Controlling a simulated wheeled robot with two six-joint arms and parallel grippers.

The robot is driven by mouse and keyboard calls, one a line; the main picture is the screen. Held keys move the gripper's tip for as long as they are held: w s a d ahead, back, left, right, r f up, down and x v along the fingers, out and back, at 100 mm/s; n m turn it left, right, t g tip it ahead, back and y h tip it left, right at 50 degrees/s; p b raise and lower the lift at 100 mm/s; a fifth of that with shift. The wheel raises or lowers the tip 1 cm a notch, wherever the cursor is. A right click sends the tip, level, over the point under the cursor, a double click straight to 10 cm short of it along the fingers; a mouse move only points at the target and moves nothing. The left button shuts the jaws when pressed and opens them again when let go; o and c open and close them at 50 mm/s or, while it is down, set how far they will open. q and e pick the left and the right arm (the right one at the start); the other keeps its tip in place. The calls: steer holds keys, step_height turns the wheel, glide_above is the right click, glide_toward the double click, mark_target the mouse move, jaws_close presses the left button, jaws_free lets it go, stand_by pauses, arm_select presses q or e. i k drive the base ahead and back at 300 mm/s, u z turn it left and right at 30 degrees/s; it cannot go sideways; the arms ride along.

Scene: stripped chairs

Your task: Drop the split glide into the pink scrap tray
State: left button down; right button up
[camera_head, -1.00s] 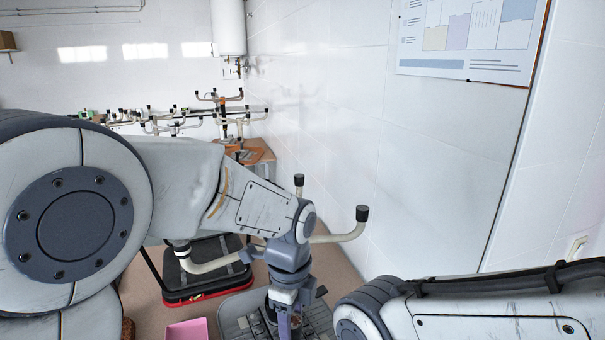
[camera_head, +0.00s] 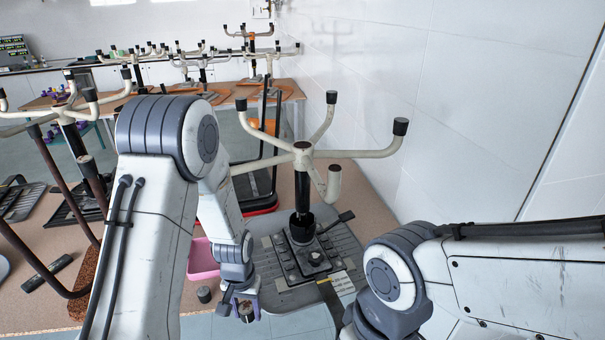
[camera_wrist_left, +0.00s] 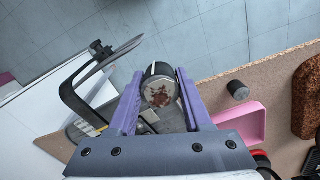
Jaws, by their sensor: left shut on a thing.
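My left gripper (camera_head: 246,306) is in the low middle of the head view, shut on a round dark-rimmed glide with a rusty brown face. The held glide (camera_wrist_left: 160,90) sits between the purple fingers in the left wrist view; I cannot make out a split. The pink scrap tray (camera_head: 203,260) lies on the brown surface just left of the gripper, partly hidden by my left arm. The tray also shows right of the fingers in the left wrist view (camera_wrist_left: 256,128). The gripper is beside the tray, not over it. My right gripper is not in view.
A loose dark glide (camera_head: 204,294) stands on the brown surface near the tray. An upturned chair (camera_head: 302,160) with cream legs and black end caps stands behind the gripper. More stripped chair frames (camera_head: 68,108) are at left. A white wall closes the right side.

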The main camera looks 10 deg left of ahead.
mark_target(207, 259)
steer(key=u, duration=2.4)
steer(key=i, duration=0.7)
steer(key=z, duration=2.25)
steer(key=i, duration=0.5)
steer(key=z, duration=0.1)
